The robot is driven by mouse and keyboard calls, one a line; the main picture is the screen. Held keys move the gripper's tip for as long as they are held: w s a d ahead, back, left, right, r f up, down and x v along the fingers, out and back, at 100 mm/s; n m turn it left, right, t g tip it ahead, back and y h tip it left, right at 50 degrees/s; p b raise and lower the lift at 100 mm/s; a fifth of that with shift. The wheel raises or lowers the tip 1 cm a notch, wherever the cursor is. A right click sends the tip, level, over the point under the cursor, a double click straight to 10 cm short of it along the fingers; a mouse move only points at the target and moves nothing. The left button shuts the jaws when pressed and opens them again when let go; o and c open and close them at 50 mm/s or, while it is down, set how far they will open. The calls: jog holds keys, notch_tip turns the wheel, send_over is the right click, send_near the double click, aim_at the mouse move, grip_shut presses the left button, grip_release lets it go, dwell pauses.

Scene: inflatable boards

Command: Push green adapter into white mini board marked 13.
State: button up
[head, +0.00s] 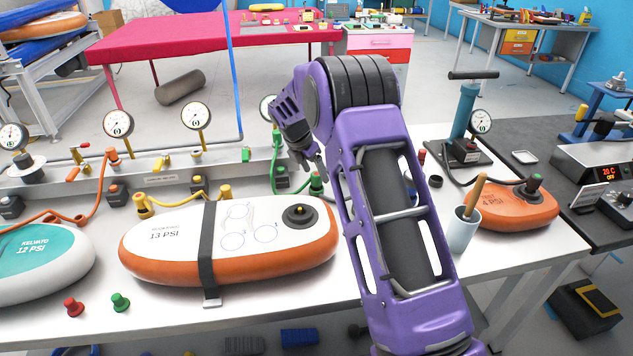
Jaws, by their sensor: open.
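The white mini board (180,255) with orange sides lies on the table, marked "13 PSI". A black strap (207,250) crosses it, and its dark round valve (300,216) is near the right end. A green adapter (316,183) stands behind the board, by the green hose and fitting at the rail. My gripper (308,163) is open just above and beside that adapter; I cannot tell whether they touch. Another green adapter (120,302) lies loose at the table's front edge, beside a red one (73,307).
A teal and white board (40,265) marked 12 PSI lies left. An orange board (515,207) with a green-topped fitting, a white cup (464,230) with a wooden handle and a blue pump (467,115) stand right. Gauges and hoses line the back rail (160,180).

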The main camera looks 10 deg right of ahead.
jog(key=x, duration=0.2)
jog(key=shift+d+f, duration=0.1)
jog(key=shift+f, duration=0.2)
grip_shut()
jog(key=shift+r, duration=0.1)
